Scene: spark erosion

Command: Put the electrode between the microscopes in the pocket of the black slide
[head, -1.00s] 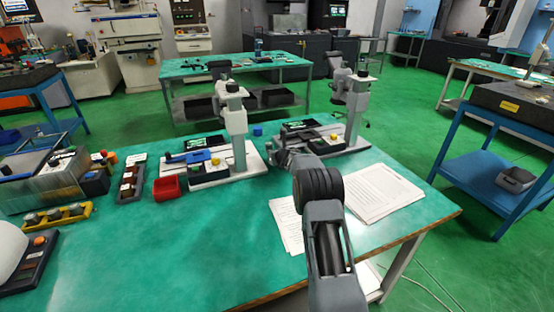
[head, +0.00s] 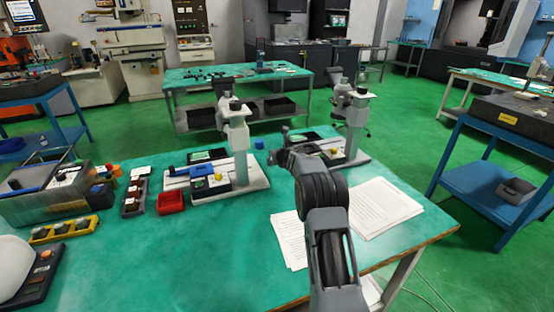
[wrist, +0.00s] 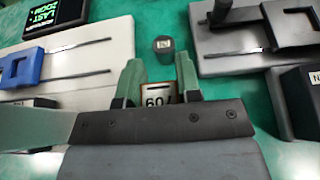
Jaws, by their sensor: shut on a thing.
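My gripper (wrist: 158,76) is shut on a small block, the electrode (wrist: 158,93), with a white label whose marks look like "60". It sits between the two green-grey fingers. In the head view the left microscope (head: 236,140) and right microscope (head: 355,115) stand on the green table, and my arm hides the held block and much of the right base.
The left microscope carries a blue slide (wrist: 22,70). A small blue piece (head: 259,144) is between the microscopes. A red box (head: 171,202) and papers (head: 385,207) lie nearby.

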